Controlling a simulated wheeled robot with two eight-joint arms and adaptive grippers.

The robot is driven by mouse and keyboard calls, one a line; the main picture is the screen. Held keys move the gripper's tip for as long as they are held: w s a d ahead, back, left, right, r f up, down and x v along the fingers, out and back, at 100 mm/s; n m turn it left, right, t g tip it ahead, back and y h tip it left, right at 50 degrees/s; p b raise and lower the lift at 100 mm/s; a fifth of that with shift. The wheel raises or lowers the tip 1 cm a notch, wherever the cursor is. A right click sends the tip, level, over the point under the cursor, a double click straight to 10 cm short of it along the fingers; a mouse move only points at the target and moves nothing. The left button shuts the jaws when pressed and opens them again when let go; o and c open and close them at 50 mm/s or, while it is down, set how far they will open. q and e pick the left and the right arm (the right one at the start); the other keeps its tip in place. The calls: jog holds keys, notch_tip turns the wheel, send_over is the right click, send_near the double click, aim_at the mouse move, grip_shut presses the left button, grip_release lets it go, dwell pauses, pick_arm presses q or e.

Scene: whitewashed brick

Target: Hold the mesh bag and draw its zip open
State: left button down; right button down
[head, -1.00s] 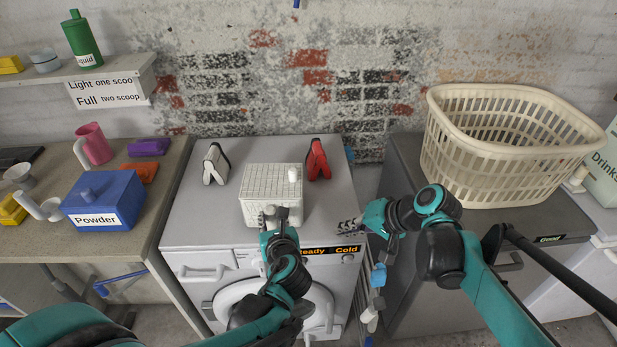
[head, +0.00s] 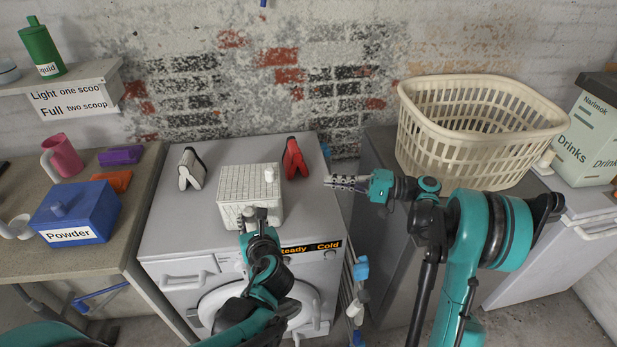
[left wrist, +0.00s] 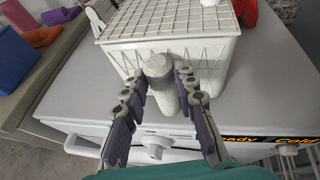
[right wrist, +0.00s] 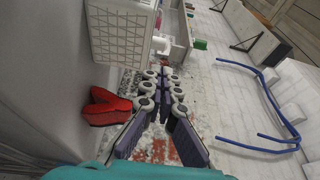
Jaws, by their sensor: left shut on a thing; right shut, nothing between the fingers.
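The mesh bag (head: 247,205) is a white, box-shaped bag with a grid pattern, standing upright on the washing machine. A small white knob-like pull (head: 269,174) stands up at the right of its top. My left gripper (head: 254,216) is at the bag's front and shut on a grey rounded tab (left wrist: 160,75), which shows between the fingers in the left wrist view. My right gripper (head: 328,182) is shut and empty, to the right of the bag and pointing left towards it. In the right wrist view its fingertips (right wrist: 165,78) are apart from the bag (right wrist: 122,32).
A red clip (head: 294,158) and a white clip (head: 190,168) stand on the washing machine (head: 170,225) behind the bag. A cream basket (head: 480,160) stands on the right-hand unit. A blue Powder box (head: 80,213) is on the left counter. The machine top right of the bag is clear.

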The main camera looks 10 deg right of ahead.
aim_at(272, 177)
jog(key=x, duration=1.3)
jog(key=shift+a, duration=0.15)
jog(key=a, duration=0.4)
jog(key=shift+a, duration=0.2)
jog(key=shift+d, duration=0.1)
